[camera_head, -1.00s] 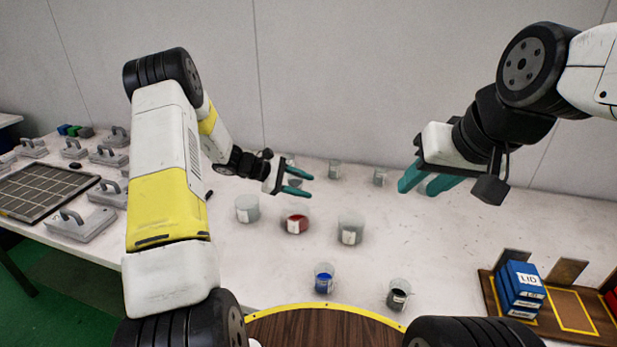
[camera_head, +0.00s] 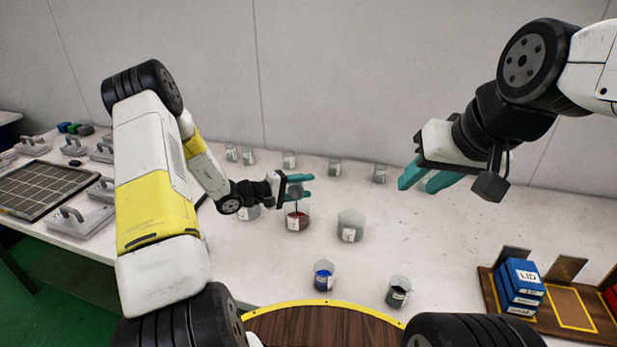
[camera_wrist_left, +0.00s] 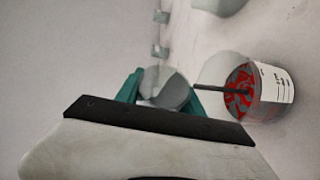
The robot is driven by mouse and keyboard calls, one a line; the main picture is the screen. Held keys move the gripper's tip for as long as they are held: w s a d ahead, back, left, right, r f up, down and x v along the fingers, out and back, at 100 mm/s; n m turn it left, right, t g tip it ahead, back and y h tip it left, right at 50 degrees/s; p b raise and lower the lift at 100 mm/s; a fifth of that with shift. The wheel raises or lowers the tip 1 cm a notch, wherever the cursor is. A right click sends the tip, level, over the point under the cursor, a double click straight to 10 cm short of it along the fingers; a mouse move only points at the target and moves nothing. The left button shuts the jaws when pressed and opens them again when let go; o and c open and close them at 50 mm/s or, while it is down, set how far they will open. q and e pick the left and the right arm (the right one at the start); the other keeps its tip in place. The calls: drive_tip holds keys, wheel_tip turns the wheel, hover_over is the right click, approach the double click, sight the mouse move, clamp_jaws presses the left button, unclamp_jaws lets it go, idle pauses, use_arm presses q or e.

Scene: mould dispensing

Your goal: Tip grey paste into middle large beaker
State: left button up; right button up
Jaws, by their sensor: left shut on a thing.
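The middle large beaker (camera_head: 298,222) stands on the table with red contents and a white label. It also shows in the left wrist view (camera_wrist_left: 283,97), with grey streaks on the red. My left gripper (camera_head: 301,186) is shut on a small clear beaker (camera_head: 295,188), held tilted above the middle large beaker. In the left wrist view the small beaker (camera_wrist_left: 165,87) holds grey paste, and a thin dark stream (camera_wrist_left: 215,88) runs from it into the red. My right gripper (camera_head: 417,185) is open and empty, raised above the table at the right.
Large beakers stand left (camera_head: 248,213) and right (camera_head: 350,227) of the middle one. Several small beakers (camera_head: 335,167) line the back. A blue-filled beaker (camera_head: 323,277) and a dark-filled beaker (camera_head: 398,292) stand in front. A wooden rack (camera_head: 490,290) with blue boxes is at the right.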

use_arm(q)
drive_tip(key=shift+s+r+m+t+h, duration=0.25)
drive_tip(key=shift+r+m+t, duration=0.1)
drive_tip(key=shift+m, duration=0.35)
drive_tip(key=shift+s+r+m+t+h, duration=0.15)
drive_tip(key=shift+r+m+t+h, duration=0.15)
drive_tip(key=shift+m, duration=0.4)
drive_tip(key=shift+r, duration=0.1)
idle(4.2)
wheel_tip(320, 180, up, 7)
drive_tip(key=n+g, duration=1.1)
drive_tip(key=n, duration=0.2)
drive_tip(key=shift+n+y, duration=0.3)
drive_tip(key=shift+y, duration=0.15)
idle(0.7)
